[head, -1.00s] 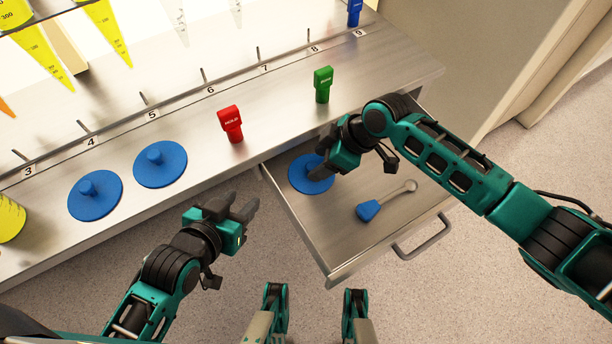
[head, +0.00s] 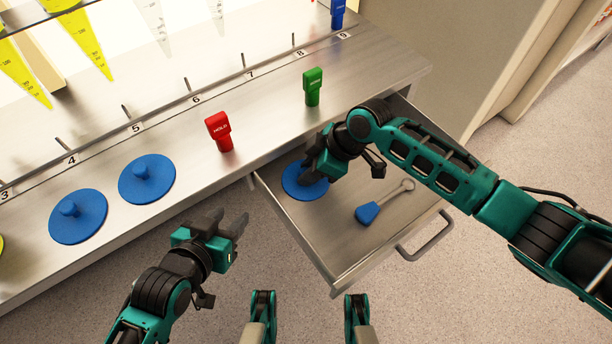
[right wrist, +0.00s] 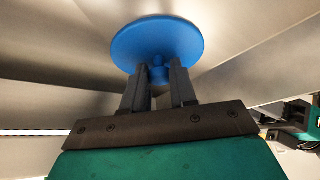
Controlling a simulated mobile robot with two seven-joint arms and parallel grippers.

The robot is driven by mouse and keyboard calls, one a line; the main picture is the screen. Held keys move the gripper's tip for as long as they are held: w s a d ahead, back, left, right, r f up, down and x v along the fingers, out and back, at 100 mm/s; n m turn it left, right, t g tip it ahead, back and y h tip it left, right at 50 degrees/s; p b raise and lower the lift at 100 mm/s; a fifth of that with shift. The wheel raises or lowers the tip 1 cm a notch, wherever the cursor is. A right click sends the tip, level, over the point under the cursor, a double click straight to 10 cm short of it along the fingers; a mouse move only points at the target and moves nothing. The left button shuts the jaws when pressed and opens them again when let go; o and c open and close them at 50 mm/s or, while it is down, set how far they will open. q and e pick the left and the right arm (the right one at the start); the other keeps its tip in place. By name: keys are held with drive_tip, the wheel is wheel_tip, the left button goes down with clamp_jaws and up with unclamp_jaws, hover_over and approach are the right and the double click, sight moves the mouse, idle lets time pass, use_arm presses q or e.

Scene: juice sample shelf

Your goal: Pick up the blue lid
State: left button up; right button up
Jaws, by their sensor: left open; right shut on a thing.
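A round blue lid (head: 293,181) is in the open drawer, at its back left corner, partly hidden by my right gripper (head: 309,171). In the right wrist view the lid (right wrist: 157,38) shows as a disc with its knob between the fingers of my right gripper (right wrist: 159,88), which is shut on that knob. I cannot tell whether the lid still touches the drawer floor. Two more blue lids, one on the left (head: 78,225) and one nearer the middle (head: 147,190), lie on the counter. My left gripper (head: 238,226) is open and empty in front of the counter edge.
The drawer (head: 345,270) also holds a blue-handled scoop (head: 369,212). A red clip (head: 219,132), a green clip (head: 313,86) and a blue clip (head: 338,12) stand on the counter (head: 200,180). Yellow graduated cones (head: 82,45) hang at the upper left.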

clamp_jaws()
